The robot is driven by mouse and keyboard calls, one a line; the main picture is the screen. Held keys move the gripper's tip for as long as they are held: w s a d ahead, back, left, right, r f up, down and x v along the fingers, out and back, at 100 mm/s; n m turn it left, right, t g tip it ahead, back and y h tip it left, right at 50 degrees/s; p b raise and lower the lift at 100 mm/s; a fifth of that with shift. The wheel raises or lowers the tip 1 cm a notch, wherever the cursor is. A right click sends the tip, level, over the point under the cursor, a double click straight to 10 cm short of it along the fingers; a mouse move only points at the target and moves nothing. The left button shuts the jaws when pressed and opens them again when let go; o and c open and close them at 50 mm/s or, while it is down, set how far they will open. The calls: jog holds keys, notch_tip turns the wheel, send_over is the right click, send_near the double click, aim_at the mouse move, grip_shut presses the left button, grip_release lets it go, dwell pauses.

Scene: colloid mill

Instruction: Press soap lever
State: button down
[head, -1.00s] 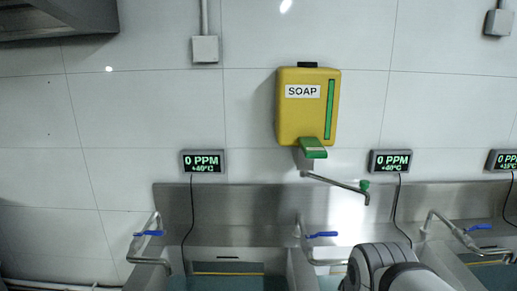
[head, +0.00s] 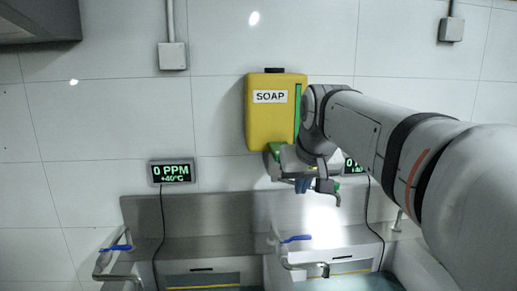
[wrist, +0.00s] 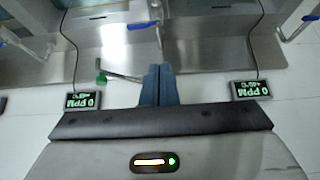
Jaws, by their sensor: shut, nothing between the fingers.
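The yellow soap dispenser (head: 262,125), labelled SOAP, is mounted on the tiled wall in the head view.
Below are steel sinks with blue-handled taps (head: 296,239). A PPM display (head: 171,172) is on the wall at left; another is partly hidden by my arm.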

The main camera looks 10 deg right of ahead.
jog(key=w+r+t+b, duration=0.2)
jog(key=w+r, duration=1.1)
jog(key=shift+d+r+t, duration=0.3)
jog(key=shift+d+t, duration=0.1)
jog(key=shift+d, duration=0.05)
jog(key=x, duration=1)
jog(key=shift+w+f+p, duration=0.1)
jog(key=shift+p, duration=0.25)
notch_tip(320, 180, down, 2)
jog(key=shift+f, duration=0.9)
